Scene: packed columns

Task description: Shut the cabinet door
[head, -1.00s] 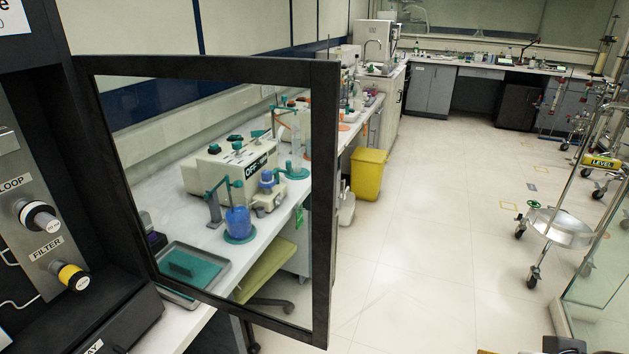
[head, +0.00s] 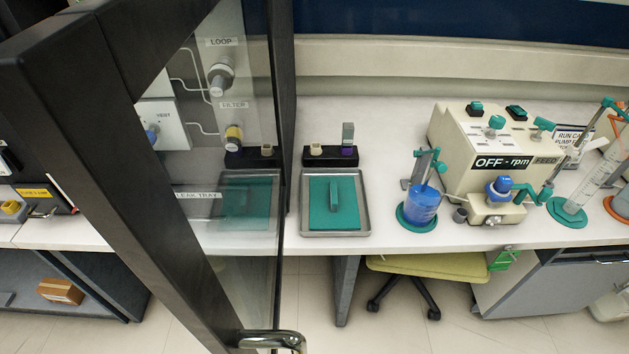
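The cabinet door (head: 150,200) is a glass pane in a thick black frame, large at the left of the head view. It stands open, jutting out from the cabinet towards me. Its near upright slants from upper left to bottom middle. A metal handle (head: 272,340) shows at the bottom edge, partly cut off. Through the glass I see a grey panel (head: 226,55) with knobs labelled LOOP and FILTER, and a LEAK TRAY label. The cabinet's opening is mostly hidden behind the door. My gripper is not in view.
A white bench (head: 400,235) runs right of the door. It carries a metal tray with a green mat (head: 334,205), a blue beaker (head: 421,205) and a pump unit (head: 500,150). A yellow-green stool (head: 430,266) stands under the bench. A brown box (head: 60,291) lies lower left.

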